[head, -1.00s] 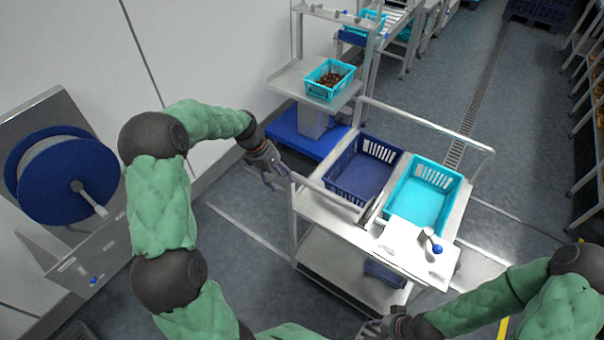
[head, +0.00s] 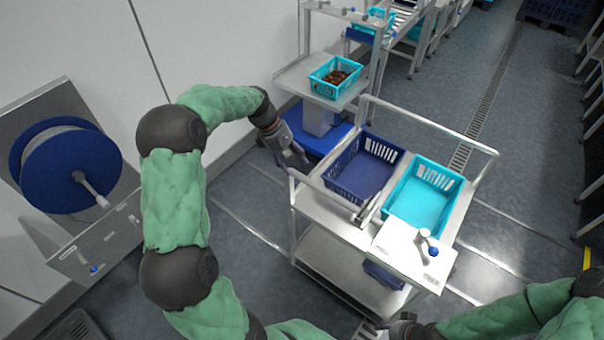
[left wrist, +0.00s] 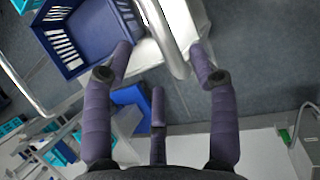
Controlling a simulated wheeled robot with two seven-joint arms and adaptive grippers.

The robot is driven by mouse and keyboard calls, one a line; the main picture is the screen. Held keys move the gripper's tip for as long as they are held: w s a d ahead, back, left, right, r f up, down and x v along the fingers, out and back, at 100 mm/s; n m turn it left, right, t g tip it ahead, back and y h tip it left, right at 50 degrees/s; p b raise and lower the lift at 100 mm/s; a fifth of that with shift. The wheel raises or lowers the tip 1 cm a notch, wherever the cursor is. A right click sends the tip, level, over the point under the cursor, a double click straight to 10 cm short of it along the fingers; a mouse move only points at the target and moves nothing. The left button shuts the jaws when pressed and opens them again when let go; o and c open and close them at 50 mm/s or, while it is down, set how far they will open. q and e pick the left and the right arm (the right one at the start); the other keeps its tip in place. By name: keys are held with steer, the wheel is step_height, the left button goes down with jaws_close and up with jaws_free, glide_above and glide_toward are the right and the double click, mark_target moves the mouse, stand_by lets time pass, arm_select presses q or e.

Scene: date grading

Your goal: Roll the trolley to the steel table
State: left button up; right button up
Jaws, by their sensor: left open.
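The trolley (head: 330,262) is a pale metal two-deck cart in front of me, with raised rails at its ends. Its top holds a dark blue crate (head: 345,190) and a cyan crate (head: 392,212). My left gripper (head: 300,156) is open and empty beside the trolley's left rail. In the left wrist view, its spread fingers (left wrist: 165,75) have a trolley bar (left wrist: 165,38) showing between and beyond them. My right gripper (head: 400,329) is at the trolley's near side, partly cut off, its fingers unclear. I cannot tell which surface is the steel table.
A metal stand with a cyan crate of dates (head: 322,88) is behind the trolley, above a blue base. A blue reel (head: 40,170) is on the left by the wall. Shelving lines the right edge. Open floor (head: 550,130) lies to the right.

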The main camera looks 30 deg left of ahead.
mark_target(301, 174)
arm_select(q)
steer(key=b+x, duration=0.1)
steer(key=x, duration=0.5)
steer(key=shift+d, duration=0.15)
jaws_close()
